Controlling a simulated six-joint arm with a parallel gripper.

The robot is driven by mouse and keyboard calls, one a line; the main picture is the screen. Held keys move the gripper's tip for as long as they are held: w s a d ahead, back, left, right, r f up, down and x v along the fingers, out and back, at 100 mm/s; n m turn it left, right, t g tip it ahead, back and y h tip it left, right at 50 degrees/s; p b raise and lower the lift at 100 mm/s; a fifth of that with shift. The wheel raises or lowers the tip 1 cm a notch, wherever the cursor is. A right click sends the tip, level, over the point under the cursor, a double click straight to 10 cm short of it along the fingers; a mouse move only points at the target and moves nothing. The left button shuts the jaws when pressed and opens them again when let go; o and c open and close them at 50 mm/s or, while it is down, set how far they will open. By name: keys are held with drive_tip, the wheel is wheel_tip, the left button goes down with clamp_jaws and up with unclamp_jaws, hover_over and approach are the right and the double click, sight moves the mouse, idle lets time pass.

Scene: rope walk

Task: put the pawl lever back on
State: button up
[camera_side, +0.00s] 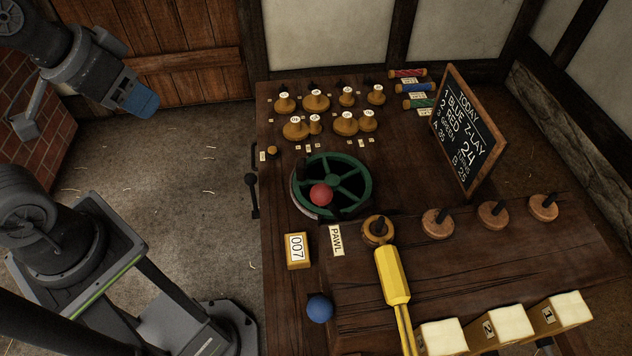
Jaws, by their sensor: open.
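My gripper (143,104), with a blue end, is at the upper left, away from the bench and with nothing visible in it. A green spoked wheel (350,181) is on the left part of the bench. A red ball (321,195) shows at its front left, over dark parts I cannot make out. A label reading PAWL (337,240) lies just in front of the wheel. I cannot pick out the pawl lever for certain.
A box marked 007 (298,251), a blue ball (320,308) and a yellow tool (393,276) are near the front. Wooden weights (316,101) stand behind. A chalkboard (467,130) stands at right. Numbered boxes (500,327) line the front right.

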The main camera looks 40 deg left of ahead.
drive_tip(key=shift+w+d+r+m, duration=0.1)
drive_tip(key=shift+d+m, duration=0.3)
drive_tip(key=shift+m, duration=0.4)
drive_tip(key=c, duration=0.3)
drive_tip(key=d+m, duration=0.2)
drive_tip(key=m, duration=0.2)
drive_tip(key=d+m+h, duration=0.1)
drive_tip(key=d+m, duration=0.1)
drive_tip(key=m, duration=0.3)
drive_tip(key=w+d+r+m+g+h, duration=0.1)
drive_tip(key=d+m, duration=0.2)
drive_tip(key=m, duration=0.1)
drive_tip(key=shift+d, duration=0.1)
clamp_jaws()
drive_tip(key=s+d+m+g+h, duration=0.1)
drive_tip(key=d+m+h, duration=0.1)
drive_tip(key=d+m, duration=0.7)
drive_tip(key=shift+m+g, duration=0.3)
drive_tip(key=shift+m, duration=3.1)
drive_tip(key=shift+s+r, duration=0.1)
